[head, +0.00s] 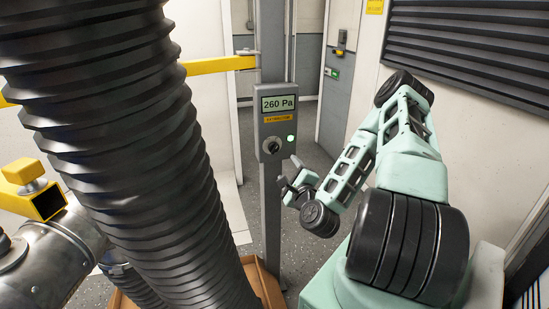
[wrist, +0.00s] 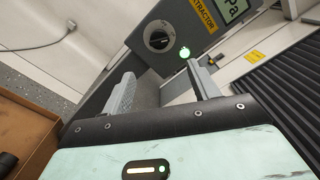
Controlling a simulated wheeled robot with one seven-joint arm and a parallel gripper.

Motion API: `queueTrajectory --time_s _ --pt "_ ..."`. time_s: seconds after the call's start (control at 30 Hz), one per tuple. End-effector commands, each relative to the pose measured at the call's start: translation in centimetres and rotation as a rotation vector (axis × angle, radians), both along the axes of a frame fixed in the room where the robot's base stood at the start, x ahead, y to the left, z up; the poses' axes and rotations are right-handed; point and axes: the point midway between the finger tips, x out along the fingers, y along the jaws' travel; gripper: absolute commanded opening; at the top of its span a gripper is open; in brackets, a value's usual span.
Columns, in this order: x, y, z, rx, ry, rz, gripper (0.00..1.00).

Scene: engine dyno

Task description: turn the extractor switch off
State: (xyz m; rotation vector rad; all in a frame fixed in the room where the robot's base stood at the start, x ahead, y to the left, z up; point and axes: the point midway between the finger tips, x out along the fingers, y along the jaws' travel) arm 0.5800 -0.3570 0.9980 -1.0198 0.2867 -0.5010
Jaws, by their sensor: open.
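The extractor switch is a round black rotary knob (head: 271,146) on a grey post-mounted box (head: 287,130). The box carries a display reading 260 Pa (head: 279,103) and a yellow extractor label. A green lamp (head: 290,138) glows beside the knob. In the wrist view the knob (wrist: 158,41) shows a pale pointer mark and lies beyond my fingertips, with the lit lamp (wrist: 184,52) near the right finger. My gripper (head: 289,174) is open and empty, just below and to the right of the knob in the head view. It also shows in the wrist view (wrist: 160,80), apart from the knob.
A large black corrugated hose (head: 130,130) fills the left, close to the post. A yellow bar (head: 215,65) runs behind the hose toward the post. A louvred wall panel (head: 470,55) is at right. An orange-brown tray (head: 262,283) surrounds the post's foot.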

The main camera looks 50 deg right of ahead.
Motion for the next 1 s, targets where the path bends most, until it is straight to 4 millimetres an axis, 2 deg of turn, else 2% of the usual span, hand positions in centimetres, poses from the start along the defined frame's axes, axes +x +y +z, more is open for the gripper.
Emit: queueTrajectory --time_s 0.03,0.27,0.5,0.7,1.0 --pt "0.3 -0.3 -0.6 -0.003 -0.004 -0.002 0.60" --pt "1.8 -1.1 -0.6 -0.004 0.000 0.001 0.60" --pt "6.0 -3.6 0.3 0.000 -0.001 -0.001 0.60" --pt "9.3 -5.6 0.3 0.000 0.001 0.000 0.60" --pt "11.6 -7.0 0.1 0.001 0.001 0.001 0.60"
